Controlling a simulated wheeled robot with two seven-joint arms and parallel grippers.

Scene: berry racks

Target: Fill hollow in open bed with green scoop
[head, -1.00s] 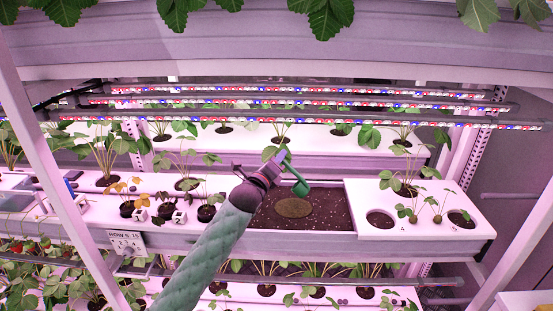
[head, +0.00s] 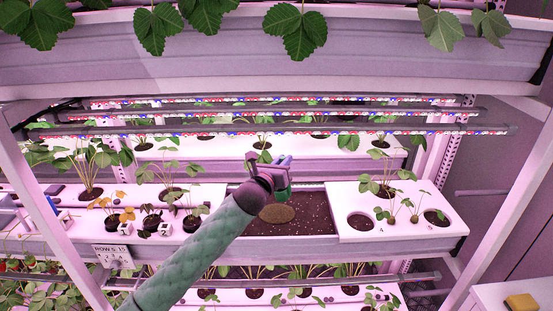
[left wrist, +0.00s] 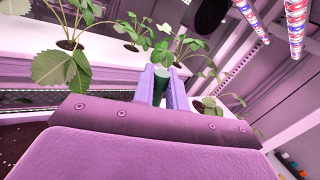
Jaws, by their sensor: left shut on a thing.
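The open bed (head: 314,212) is a dark soil strip in the middle of the white rack. The hollow (head: 277,214) shows as a round, lighter brown patch in it, partly covered by my left arm. My left gripper (head: 279,171) is over the back of the bed, above and behind the hollow in the picture. It is shut on the green scoop (head: 283,187), which hangs below the jaws. The left wrist view shows dark green (left wrist: 160,86) between the two fingers. The scoop's contents are hidden. My right gripper is out of view.
A white panel (head: 349,197) right of the bed has round holes and small plants. Potted seedlings (head: 152,221) and white cubes stand to the left. LED bars (head: 290,132) run across above the gripper. A ROW sign (head: 112,256) hangs at front left.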

